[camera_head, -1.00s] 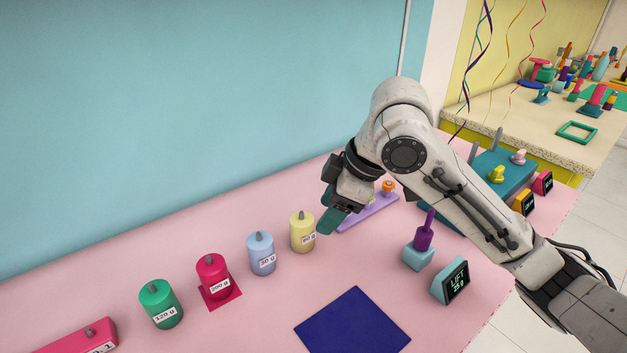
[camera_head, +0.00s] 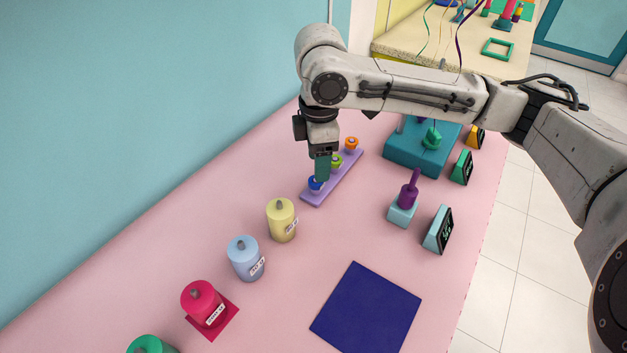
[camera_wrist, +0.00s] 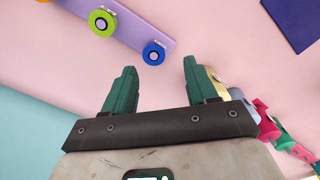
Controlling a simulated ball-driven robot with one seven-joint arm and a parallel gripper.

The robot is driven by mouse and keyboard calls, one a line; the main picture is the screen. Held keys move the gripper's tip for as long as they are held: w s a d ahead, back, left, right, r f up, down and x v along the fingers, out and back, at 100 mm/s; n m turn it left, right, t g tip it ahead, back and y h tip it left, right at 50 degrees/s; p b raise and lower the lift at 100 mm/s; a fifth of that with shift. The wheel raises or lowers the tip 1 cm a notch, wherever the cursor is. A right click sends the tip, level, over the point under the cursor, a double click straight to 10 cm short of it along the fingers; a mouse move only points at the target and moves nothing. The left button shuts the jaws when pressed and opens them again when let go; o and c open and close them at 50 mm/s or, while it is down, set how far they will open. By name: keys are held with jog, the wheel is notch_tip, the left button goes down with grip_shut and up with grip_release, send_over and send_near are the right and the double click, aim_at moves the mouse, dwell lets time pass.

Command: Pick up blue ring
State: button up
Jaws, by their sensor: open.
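The blue ring (camera_head: 315,185) sits at the near end of a purple rack (camera_head: 340,175) on the pink table, partly hidden by my gripper in the head view. In the wrist view the blue ring (camera_wrist: 154,53) shows whole, around a pale peg, ahead of and between the fingertips. My gripper (camera_wrist: 156,72) has its two green fingers apart with nothing between them. In the head view my gripper (camera_head: 322,168) points down, just above the ring's end of the rack. I cannot tell the exact gap.
A green ring (camera_head: 336,161) and an orange ring (camera_head: 351,143) share the rack. A yellow weight (camera_head: 281,219) and a light blue weight (camera_head: 245,257) stand nearby. A purple-handled item (camera_head: 408,190) stands to the right. The table between it and the rack is clear.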

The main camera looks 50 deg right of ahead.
jog(key=shift+w+d+f, duration=0.1)
jog(key=shift+w+f, duration=0.05)
jog(key=shift+f, duration=1.3)
jog(key=shift+w+d+f, duration=0.1)
jog(key=shift+f, duration=1.35)
jog(key=shift+c, duration=0.3)
jog(key=c, duration=0.9)
